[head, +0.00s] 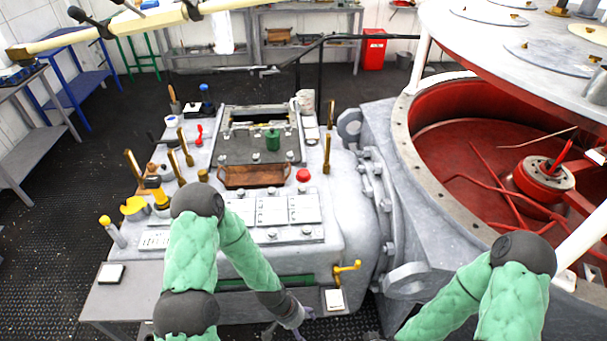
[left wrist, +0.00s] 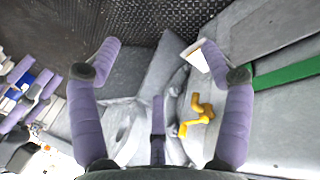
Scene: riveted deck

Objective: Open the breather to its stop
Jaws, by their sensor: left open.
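No label marks the breather. A yellow cranked handle (head: 347,268) sits low on the right of the grey machine's front face, which may be it. It also shows in the left wrist view (left wrist: 196,115), inside the right finger. My left gripper (head: 289,330) is at the bottom of the head view, left of and below the handle. In the left wrist view its purple fingers (left wrist: 155,55) are spread, with nothing gripped. Purple fingers of my right gripper (left wrist: 27,95) show at the left edge of that view; their opening is unclear. Its arm shows at lower right in the head view.
The grey machine (head: 345,210) carries upright brass levers, a green knob (head: 273,139) and a red button (head: 303,175). A white-topped box (head: 334,299) is just below the yellow handle. A large red-lined vat (head: 450,130) stands at right. Dark floor (head: 60,230) is clear at left.

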